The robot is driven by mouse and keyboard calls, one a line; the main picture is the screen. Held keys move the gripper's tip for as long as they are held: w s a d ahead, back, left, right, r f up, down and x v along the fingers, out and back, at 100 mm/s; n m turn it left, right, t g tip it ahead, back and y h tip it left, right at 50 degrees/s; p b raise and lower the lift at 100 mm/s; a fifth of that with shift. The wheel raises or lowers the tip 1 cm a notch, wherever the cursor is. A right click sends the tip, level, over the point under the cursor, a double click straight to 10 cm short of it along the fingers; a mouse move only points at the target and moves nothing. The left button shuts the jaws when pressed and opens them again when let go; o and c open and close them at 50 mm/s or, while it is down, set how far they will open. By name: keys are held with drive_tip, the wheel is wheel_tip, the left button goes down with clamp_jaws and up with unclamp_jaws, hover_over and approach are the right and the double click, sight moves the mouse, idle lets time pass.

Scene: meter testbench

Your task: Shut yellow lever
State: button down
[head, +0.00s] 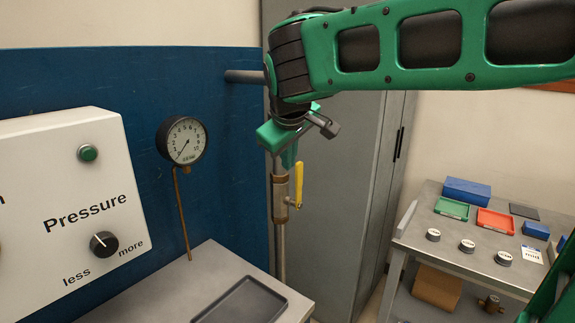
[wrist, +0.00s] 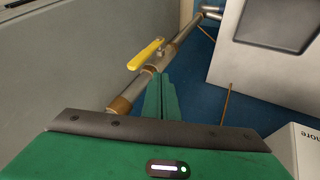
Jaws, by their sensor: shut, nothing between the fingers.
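The yellow lever (head: 299,183) sits on a brass valve (head: 281,192) in a vertical pipe (head: 281,250). In the head view the lever stands upright, roughly along the pipe. In the wrist view the yellow lever (wrist: 147,54) lies beside the pipe (wrist: 186,36), roughly along it. My gripper (head: 289,158) is green and points down just above the valve. In the wrist view my gripper (wrist: 159,82) has its fingers together, with nothing between them. The fingertips are close to the valve body and the lever; I cannot tell whether they touch.
A pressure panel (head: 62,185) with a knob and a gauge (head: 182,140) stand to the left. A metal bench (head: 215,268) holds a dark tray (head: 243,305). A grey cabinet (head: 335,210) rises behind the pipe. A side table (head: 415,235) with bins is at right.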

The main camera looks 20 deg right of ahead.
approach(299, 187)
drive_tip(key=w+a+f, duration=0.1)
drive_tip(key=a+f, duration=0.1)
drive_tip(key=a, duration=0.2)
drive_tip(key=shift+w+d, duration=0.65)
drive_tip(key=shift+d, duration=0.15)
drive_tip(key=shift+w+d, duration=0.6)
drive_tip(key=shift+d, duration=0.2)
